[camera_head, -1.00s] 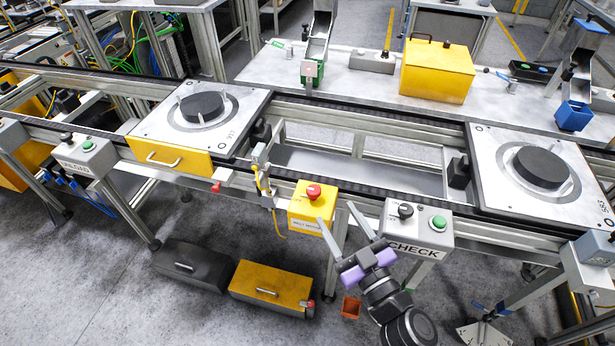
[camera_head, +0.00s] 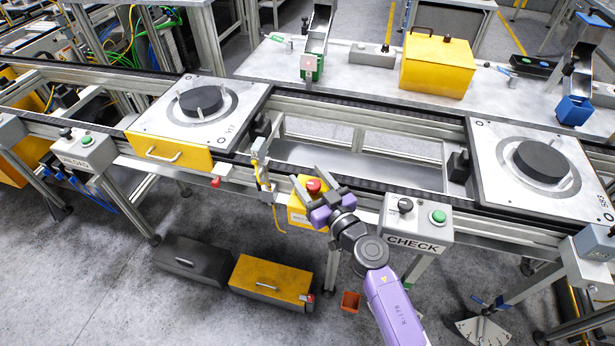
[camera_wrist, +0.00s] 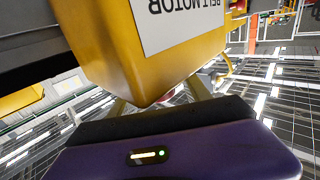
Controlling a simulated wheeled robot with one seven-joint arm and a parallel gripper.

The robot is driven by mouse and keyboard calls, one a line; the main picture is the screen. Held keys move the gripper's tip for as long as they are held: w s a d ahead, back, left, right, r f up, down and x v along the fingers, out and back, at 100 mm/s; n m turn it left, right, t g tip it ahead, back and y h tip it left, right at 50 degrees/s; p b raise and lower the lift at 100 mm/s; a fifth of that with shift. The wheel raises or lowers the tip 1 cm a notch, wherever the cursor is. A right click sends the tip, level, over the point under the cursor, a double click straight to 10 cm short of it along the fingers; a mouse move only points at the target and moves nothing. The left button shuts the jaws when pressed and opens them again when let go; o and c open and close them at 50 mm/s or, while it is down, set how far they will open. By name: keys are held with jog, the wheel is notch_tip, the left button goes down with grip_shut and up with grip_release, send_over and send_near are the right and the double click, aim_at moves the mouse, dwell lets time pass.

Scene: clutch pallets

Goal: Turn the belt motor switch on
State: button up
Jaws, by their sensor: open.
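The yellow belt motor box (camera_head: 297,214) is mounted on the front of the conveyor, with a red knob (camera_head: 313,186) on top. In the wrist view the yellow box (camera_wrist: 125,60) fills the upper middle, its BELT MOTOR label upside down. My gripper (camera_head: 306,177) is open, its two fingers reaching over the box with one on each side of the red knob. I cannot tell whether they touch it. My purple gripper body covers part of the box's front in the head view. In the wrist view the box hides most of the fingers and the knob.
The CHECK box (camera_head: 418,222), with a black knob and green button, stands just right of my gripper. A cable bracket (camera_head: 262,170) is close on the left. Pallets with black discs (camera_head: 202,100) (camera_head: 541,162) sit on the belt. Yellow and dark cases (camera_head: 268,284) lie on the floor.

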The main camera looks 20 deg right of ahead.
jog(key=shift+w+a, duration=0.1)
jog(key=shift+w, duration=0.4)
jog(key=shift+c, duration=0.3)
grip_shut()
